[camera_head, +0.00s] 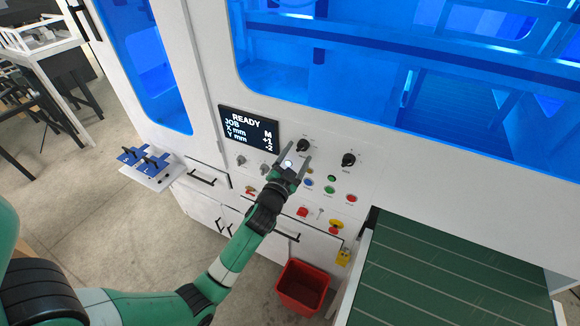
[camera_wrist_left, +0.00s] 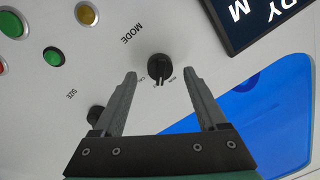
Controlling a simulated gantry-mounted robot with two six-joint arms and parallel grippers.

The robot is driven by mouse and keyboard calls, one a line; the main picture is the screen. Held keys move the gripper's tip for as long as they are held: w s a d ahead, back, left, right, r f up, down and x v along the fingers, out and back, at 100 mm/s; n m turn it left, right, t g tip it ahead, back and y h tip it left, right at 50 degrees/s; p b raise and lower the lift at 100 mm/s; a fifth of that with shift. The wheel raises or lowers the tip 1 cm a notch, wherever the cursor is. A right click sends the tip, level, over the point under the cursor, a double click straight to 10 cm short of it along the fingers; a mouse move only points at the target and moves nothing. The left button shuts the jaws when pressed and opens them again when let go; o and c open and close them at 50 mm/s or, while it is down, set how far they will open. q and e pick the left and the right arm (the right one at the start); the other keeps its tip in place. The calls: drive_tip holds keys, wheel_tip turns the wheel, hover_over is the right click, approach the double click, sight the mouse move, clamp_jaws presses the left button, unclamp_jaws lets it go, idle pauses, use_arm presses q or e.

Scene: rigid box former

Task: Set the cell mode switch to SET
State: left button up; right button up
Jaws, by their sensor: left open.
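The mode switch is a round black knob (camera_wrist_left: 160,68) beside the printed word MODE in the left wrist view. In the head view it is the black knob (camera_head: 303,146) right of the display. A raised grip bar runs about up-down across it in the wrist view; the small position labels around it are too small to read. My left gripper (camera_wrist_left: 161,74) is open and empty, its fingertips on either side of the knob in that view, with gaps. In the head view my left gripper (camera_head: 296,155) is at the panel, just below the knob. Whether it touches the panel is unclear. My right gripper is not in view.
A READY display (camera_head: 249,129) is left of the knob. The SIZE knob (camera_head: 348,159) is to its right. Coloured buttons (camera_head: 331,178) sit below. A red bin (camera_head: 303,285) stands on the floor, and a green conveyor (camera_head: 440,275) is at right.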

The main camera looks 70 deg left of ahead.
use_arm(q)
drive_tip(key=v, duration=0.9)
drive_tip(key=shift+s+d+b, duration=0.25)
drive_tip(key=shift+s+b, duration=0.1)
drive_tip(key=shift+b, duration=0.1)
